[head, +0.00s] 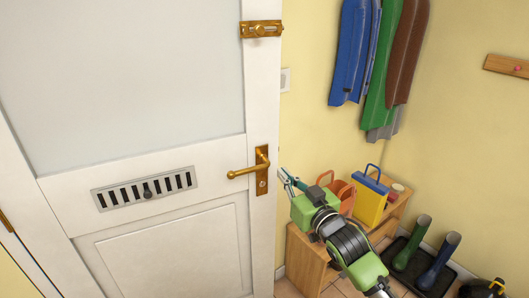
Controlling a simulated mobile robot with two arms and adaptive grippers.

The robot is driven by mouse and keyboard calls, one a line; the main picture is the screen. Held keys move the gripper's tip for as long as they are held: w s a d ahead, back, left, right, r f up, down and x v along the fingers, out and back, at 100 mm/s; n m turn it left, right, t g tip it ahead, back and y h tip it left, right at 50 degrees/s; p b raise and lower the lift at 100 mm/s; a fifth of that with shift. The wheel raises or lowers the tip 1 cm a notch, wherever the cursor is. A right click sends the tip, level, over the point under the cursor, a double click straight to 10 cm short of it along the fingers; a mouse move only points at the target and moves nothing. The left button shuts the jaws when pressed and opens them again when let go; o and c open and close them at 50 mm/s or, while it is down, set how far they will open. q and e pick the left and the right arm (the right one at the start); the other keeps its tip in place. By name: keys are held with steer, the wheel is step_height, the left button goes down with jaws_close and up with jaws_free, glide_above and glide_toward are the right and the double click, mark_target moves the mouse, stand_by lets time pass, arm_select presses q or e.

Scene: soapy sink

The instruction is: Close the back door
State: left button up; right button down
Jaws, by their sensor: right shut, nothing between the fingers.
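The white back door (165,222) fills the left half of the head view, with a pale upper panel. A brass lever handle (243,172) sits on a plate near its right edge, its lever pointing left. No frame shows clearly beside that edge, so I cannot tell whether the door is fully shut. My right gripper (290,181) is shut and empty, a little right of the handle plate in the picture, by the door's right edge. I cannot tell whether it touches the door. My left gripper is not in view.
A brass bolt (262,30) is high on the door, and a vent (146,189) lower down. A wooden bench (308,262) with a yellow bag (370,203) stands behind my right arm. Boots (439,262) stand on a dark tray at right. Coats (384,60) hang above.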

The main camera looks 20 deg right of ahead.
mark_target(260, 149)
steer(key=w+p, duration=0.1)
steer(key=w, duration=0.3)
steer(key=w+a, duration=0.1)
steer(key=w, duration=0.4)
steer(key=w+a+p, duration=0.1)
steer(key=w, duration=0.3)
steer(key=shift+w+f+p, duration=0.15)
steer(key=shift+p, duration=0.2)
